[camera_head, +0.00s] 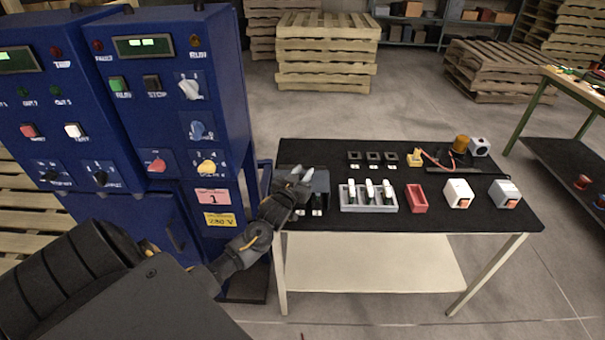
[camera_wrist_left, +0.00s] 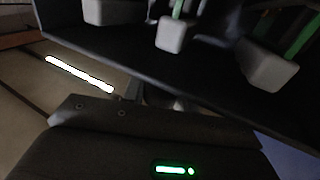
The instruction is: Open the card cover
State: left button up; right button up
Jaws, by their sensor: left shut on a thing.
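A dark grey card box stands at the left end of the black-topped table, with its dark cover panel (camera_head: 320,181) raised at the back. Small white-and-green cards (camera_head: 316,208) show at its front. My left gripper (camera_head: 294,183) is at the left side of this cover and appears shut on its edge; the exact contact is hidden. In the left wrist view, the dark box shows close up, with grey card ends (camera_wrist_left: 176,34) and green strips behind them. The fingertips are too dark to make out there. My right gripper is not in view.
A blue control cabinet (camera_head: 228,130) stands just left of the table. On the table (camera_head: 440,222) are a grey rack (camera_head: 369,208) of white-and-green pieces, a red tray (camera_head: 416,198), two switch boxes (camera_head: 459,193) and black square frames (camera_head: 373,158). Pallets stand behind.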

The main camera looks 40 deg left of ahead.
aim_at(303, 172)
pick_arm(q)
grip_shut()
jog(key=w+a+b, duration=0.1)
jog(key=w+a, duration=0.1)
jog(key=w, duration=0.1)
jog(key=shift+w+a+b, duration=0.15)
jog(key=shift+a+b, duration=0.1)
jog(key=shift+b, duration=0.15)
jog(key=o, duration=0.9)
grip_release()
jog(key=b+v, duration=0.1)
jog(key=v, duration=0.9)
jog(key=shift+s, duration=0.4)
